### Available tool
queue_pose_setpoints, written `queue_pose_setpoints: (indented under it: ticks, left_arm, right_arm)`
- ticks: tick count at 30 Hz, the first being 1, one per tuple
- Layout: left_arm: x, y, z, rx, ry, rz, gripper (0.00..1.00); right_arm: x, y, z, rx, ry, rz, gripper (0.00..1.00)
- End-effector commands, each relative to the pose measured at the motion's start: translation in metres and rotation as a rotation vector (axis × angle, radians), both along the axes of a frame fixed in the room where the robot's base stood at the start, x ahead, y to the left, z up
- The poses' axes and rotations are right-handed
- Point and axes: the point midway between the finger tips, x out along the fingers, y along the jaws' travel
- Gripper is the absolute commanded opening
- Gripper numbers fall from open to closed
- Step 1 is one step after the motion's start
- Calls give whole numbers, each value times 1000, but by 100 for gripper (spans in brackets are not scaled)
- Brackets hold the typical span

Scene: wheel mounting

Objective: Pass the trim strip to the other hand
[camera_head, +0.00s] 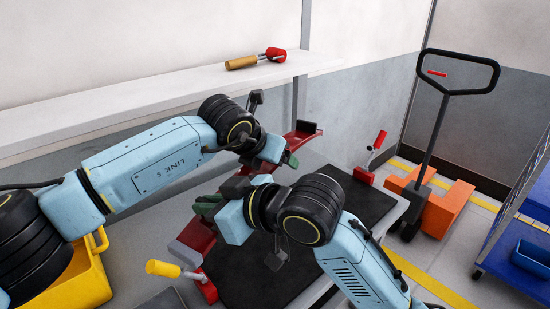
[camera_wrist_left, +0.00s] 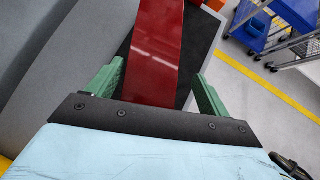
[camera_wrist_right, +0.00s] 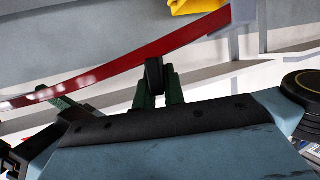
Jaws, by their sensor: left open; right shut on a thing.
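The trim strip is a long, curved red piece (camera_head: 204,236) with black blocks on it. In the head view it runs from the lower left, behind both grippers, to an end at the upper right. My right gripper (camera_head: 214,204) is shut on the strip, apparently at a black block (camera_wrist_right: 154,76) between its green fingers in the right wrist view. My left gripper (camera_head: 271,165) is open. In the left wrist view the strip (camera_wrist_left: 153,55) lies between its spread green fingers (camera_wrist_left: 157,88), with gaps at both sides. The arms hide parts of the strip in the head view.
Red clamps, one with a yellow handle (camera_head: 163,269) and one at the right (camera_head: 365,177), stand by dark mats (camera_head: 262,275). A yellow bin (camera_head: 88,283), an orange pallet jack (camera_head: 441,206) and a blue cart (camera_head: 513,255) stand around.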

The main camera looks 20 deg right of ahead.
Motion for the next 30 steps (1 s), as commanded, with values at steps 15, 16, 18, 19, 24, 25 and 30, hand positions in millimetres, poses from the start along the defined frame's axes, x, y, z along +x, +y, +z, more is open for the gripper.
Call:
queue_pose_setpoints:
  ticks: [15,16,18,19,24,25,30]
  left_arm:
    - [9,-10,-14,1,1,0,80]
    - [9,-10,-14,1,1,0,80]
    - [9,-10,-14,1,1,0,76]
    - [9,-10,-14,0,0,0,72]
    - [8,-11,-14,-1,1,-1,50]
    - [8,-11,-14,0,1,-2,46]
    - [6,-13,-13,-3,2,-5,24]
  right_arm:
    - [0,0,1,0,-6,1,0]
    - [0,0,1,0,-5,0,0]
    - [0,0,1,0,-6,1,0]
    - [0,0,1,0,-6,1,0]
    - [0,0,1,0,-6,1,0]
    - [0,0,1,-1,-5,2,0]
    - [0,0,1,0,-4,1,0]
